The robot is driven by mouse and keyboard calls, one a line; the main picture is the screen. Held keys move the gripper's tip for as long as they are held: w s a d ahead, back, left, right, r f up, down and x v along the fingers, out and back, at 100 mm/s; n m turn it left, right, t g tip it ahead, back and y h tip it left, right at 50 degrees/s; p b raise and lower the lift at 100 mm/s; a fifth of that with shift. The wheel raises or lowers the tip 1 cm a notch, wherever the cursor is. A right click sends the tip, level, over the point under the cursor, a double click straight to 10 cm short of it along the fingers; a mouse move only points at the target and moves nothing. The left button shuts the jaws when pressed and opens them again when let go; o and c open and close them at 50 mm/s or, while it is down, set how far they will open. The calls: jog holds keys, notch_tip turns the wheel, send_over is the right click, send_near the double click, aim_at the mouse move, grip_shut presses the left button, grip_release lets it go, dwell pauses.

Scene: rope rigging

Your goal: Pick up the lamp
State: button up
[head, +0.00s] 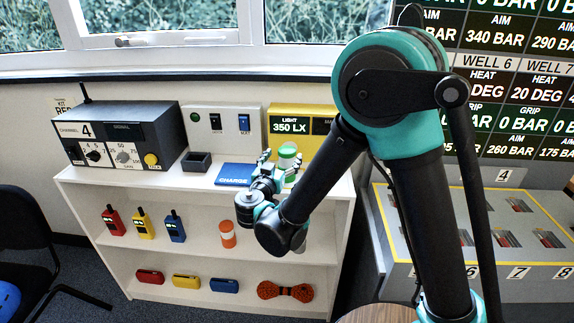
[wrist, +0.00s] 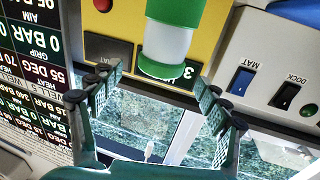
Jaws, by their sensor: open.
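The lamp, a cylinder with green ends and a white middle (head: 288,157), stands on top of the white shelf unit (head: 330,190), in front of the yellow light panel. My gripper (head: 268,172) is beside it, just left of it in the head view, and partly covers its lower part. In the wrist view the lamp (wrist: 167,42) shows at the top centre, between the lines of the two fingers. My gripper (wrist: 160,92) is open there, with its fingers spread on either side and nothing held. I cannot tell how far the lamp is from the fingertips.
A blue CHARGE pad (head: 236,174) and a dark open box (head: 196,162) lie left of my gripper. The channel radio (head: 125,138), switch panel (head: 222,130) and yellow light panel (head: 290,119) stand behind. Handheld radios and an orange-white cylinder (head: 227,234) fill the shelf below.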

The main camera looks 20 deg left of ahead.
jog(key=w, duration=0.4)
jog(key=shift+w, duration=0.4)
grip_shut()
